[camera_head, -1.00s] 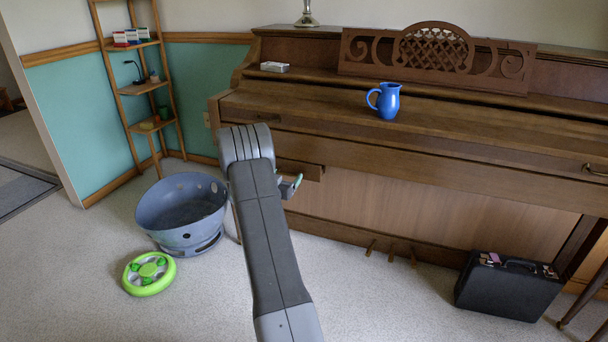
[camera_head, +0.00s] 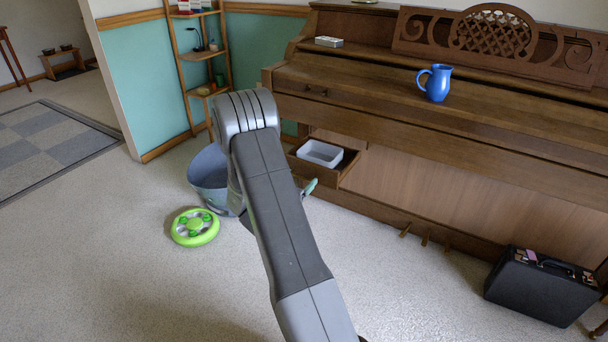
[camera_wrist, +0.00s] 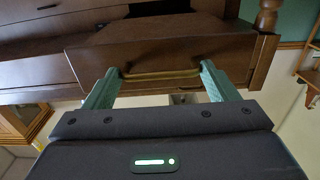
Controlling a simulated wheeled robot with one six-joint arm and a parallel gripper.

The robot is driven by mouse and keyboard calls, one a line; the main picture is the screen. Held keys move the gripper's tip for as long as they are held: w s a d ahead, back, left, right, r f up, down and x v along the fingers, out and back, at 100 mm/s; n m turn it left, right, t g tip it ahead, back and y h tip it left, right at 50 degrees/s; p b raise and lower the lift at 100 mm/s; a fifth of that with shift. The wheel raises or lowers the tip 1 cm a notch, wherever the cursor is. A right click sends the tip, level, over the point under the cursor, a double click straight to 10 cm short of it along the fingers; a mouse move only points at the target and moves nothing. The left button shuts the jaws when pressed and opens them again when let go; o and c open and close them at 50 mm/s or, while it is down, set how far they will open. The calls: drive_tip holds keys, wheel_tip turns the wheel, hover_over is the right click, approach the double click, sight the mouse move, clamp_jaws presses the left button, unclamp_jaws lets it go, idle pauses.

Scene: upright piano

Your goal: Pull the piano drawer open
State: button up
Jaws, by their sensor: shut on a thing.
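The wooden piano drawer (camera_head: 343,172) stands out from under the left end of the keyboard in the head view. A light grey tray (camera_head: 320,150) shows inside it. In the wrist view the drawer front (camera_wrist: 185,45) is right ahead, with a thin brass handle (camera_wrist: 162,74) across it. My gripper (camera_wrist: 160,73) has its two green fingers at the two ends of this handle and is shut on it. In the head view one green fingertip (camera_head: 309,188) shows by the drawer; my arm hides the rest of the gripper and the drawer's left front.
A grey-blue tub (camera_head: 208,172) and a green-rimmed round toy (camera_head: 195,227) are on the floor left of my arm. A blue pitcher (camera_head: 435,83) stands on the piano (camera_head: 480,135). A black case (camera_head: 540,287) is at the right. Carpet in front is clear.

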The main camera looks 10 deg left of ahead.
drive_tip(key=shift+s+d+f, duration=0.1)
drive_tip(key=shift+s+d, duration=0.05)
drive_tip(key=shift+s, duration=0.2)
drive_tip(key=o, duration=1.1)
drive_tip(key=shift+o, duration=0.2)
drive_tip(key=p+v, duration=0.3)
drive_tip(key=v, duration=1)
drive_tip(key=shift+s, duration=0.35)
